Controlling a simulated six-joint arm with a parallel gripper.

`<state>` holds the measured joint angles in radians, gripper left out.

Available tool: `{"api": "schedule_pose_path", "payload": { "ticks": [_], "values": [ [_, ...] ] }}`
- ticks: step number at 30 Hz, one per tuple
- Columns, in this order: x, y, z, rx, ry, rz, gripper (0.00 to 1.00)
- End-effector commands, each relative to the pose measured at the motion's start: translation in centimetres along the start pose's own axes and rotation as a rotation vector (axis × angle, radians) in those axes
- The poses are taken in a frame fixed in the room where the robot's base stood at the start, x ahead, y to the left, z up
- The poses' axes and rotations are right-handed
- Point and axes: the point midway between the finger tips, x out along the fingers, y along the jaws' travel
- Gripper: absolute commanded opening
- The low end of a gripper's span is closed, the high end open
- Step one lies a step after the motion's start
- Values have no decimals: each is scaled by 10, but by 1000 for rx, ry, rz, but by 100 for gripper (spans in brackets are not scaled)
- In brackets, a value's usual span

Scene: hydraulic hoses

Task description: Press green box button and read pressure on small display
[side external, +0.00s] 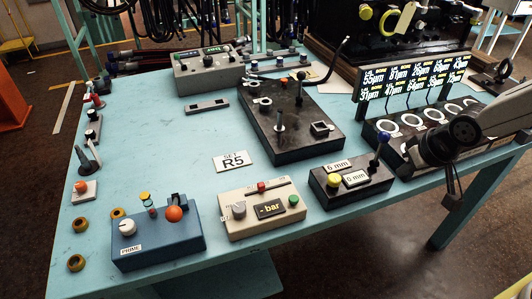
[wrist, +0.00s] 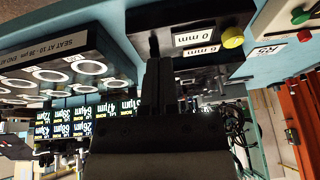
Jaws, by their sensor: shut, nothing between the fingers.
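A beige box (side external: 236,222) stands near the table's front edge, left of the black box with mm labels. On it are a small display (side external: 270,210) reading "- bar", a green button (side external: 293,201) at its right end, a red knob (side external: 261,187) and a grey dial (side external: 238,209). The wrist view shows part of this box at the top right, with the green button (wrist: 300,17) visible and the display out of sight. My gripper (side external: 453,190) is shut and empty, at the right, well apart from the beige box. It also shows in the wrist view (wrist: 155,62).
The black mm box (side external: 335,193), with a blue-knobbed lever (side external: 384,137), lies between my gripper and the beige box. A dark rack with ring seats (side external: 400,142) and lit µm displays (side external: 412,83) stands behind my gripper. A blue box (side external: 155,248) stands left of the beige one.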

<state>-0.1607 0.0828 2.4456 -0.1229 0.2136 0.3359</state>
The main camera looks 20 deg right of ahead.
Motion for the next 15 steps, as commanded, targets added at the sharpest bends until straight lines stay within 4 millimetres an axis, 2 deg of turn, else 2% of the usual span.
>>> {"api": "schedule_pose_path", "payload": {
  "ticks": [6,15],
  "values": [
    [6,-56,-32,42,102,-89,0],
    [5,-142,-57,114,192,-267,0]
  ]
}}
